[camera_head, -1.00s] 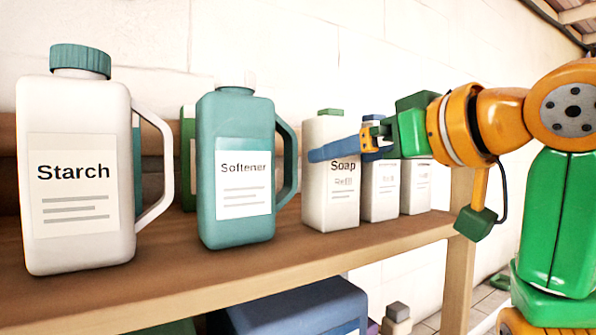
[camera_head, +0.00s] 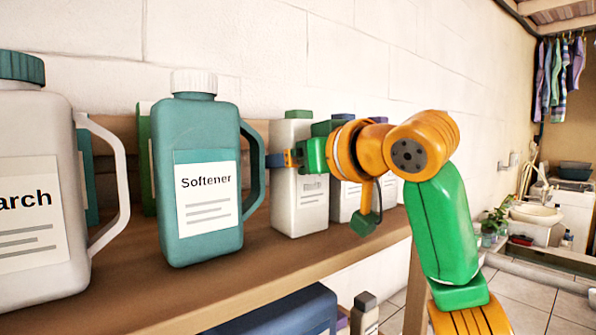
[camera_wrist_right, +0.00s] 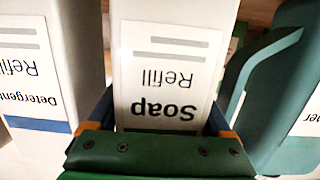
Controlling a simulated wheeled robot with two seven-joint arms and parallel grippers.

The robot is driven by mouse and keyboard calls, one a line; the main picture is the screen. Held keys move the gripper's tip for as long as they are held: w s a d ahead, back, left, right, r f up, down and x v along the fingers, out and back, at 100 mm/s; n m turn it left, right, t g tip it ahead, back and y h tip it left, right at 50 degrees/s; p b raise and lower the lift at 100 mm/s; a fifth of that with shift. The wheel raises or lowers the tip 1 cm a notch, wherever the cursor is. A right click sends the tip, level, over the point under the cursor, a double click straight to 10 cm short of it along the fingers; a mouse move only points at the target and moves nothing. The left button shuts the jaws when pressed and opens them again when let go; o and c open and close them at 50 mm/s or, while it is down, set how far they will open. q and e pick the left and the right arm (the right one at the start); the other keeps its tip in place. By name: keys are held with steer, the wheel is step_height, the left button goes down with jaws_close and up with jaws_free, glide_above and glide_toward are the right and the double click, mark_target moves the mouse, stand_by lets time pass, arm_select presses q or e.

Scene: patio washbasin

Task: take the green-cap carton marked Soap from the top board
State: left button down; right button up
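The white Soap carton with a green cap (camera_head: 298,114) stands upright on the top board (camera_head: 235,275), right of the teal Softener jug. In the right wrist view its label (camera_wrist_right: 168,75) fills the middle, upside down, reading Soap Refill. My right gripper (camera_wrist_right: 160,115) is at the carton with one blue finger on each side of it. The fingers look spread, with the carton between them; whether they touch it is hard to tell. In the head view my right gripper (camera_head: 288,160) covers the upper part of the carton's label. My left gripper is not in view.
The teal Softener jug (camera_head: 200,175) is close on the left, its handle towards the carton. A white Starch jug (camera_head: 35,190) stands further left. A Detergent Refill carton (camera_wrist_right: 25,80) and another carton stand right of the Soap carton. The wall is behind.

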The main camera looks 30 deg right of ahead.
steer(key=shift+s, duration=0.1)
jaws_close()
steer(key=shift+d+r, duration=0.1)
steer(key=shift+r, duration=0.05)
